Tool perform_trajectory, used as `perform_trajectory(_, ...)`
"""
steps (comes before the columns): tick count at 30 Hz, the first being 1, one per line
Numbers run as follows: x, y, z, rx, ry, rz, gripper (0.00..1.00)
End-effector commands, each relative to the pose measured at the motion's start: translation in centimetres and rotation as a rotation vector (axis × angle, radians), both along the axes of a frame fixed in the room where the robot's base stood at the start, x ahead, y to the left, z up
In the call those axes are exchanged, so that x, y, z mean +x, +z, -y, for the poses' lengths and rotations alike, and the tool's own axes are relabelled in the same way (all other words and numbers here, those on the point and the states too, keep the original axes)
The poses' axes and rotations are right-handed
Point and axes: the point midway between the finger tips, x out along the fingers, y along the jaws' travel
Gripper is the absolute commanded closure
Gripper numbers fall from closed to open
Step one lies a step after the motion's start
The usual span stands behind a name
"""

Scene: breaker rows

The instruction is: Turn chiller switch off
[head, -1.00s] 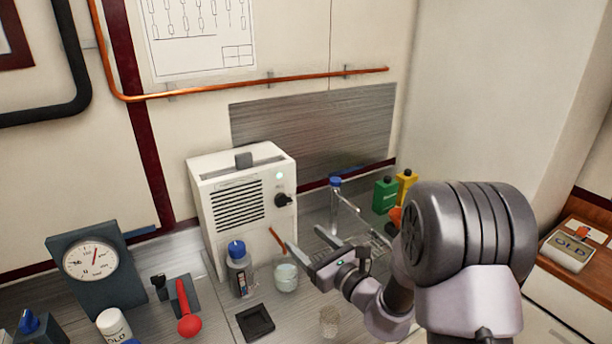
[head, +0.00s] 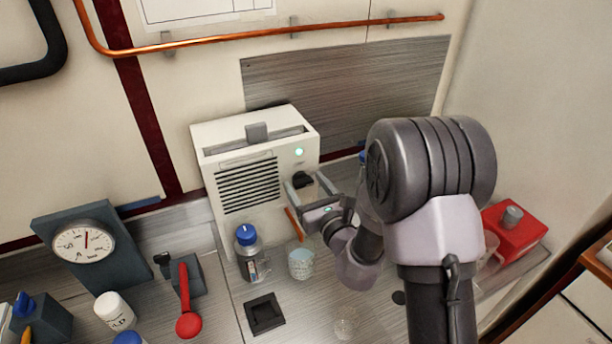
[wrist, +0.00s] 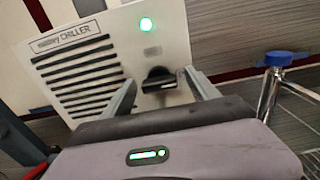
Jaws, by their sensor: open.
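The chiller (head: 245,175) is a white box with black vent slots, standing against the back wall. It also shows in the wrist view (wrist: 115,25), where its label reads "CHILLER". A green light (wrist: 146,24) glows on its front. Below the light is a black rotary switch (wrist: 158,77), its bar lying roughly level in the wrist view; it also shows in the head view (head: 303,180). My gripper (head: 304,187) is open, with one finger on each side of the switch in the wrist view. I cannot tell whether the fingers touch it.
A blue-capped bottle (head: 249,254) and a glass beaker (head: 301,262) stand in front of the chiller. A black square tray (head: 264,313), a red-handled lever (head: 187,300) and a dial gauge (head: 85,245) are to the left. A red box (head: 514,230) stands right.

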Motion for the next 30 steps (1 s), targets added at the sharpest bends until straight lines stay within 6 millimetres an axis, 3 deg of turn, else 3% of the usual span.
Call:
perform_trajectory(7,-0.01,0.0,-0.03,0.0,0.0,0.0,0.33)
perform_trajectory(16,-0.02,-0.01,-0.04,0.0,0.001,0.0,0.92)
perform_trajectory(30,-0.03,-0.18,-0.11,-0.127,0.001,0.054,0.93)
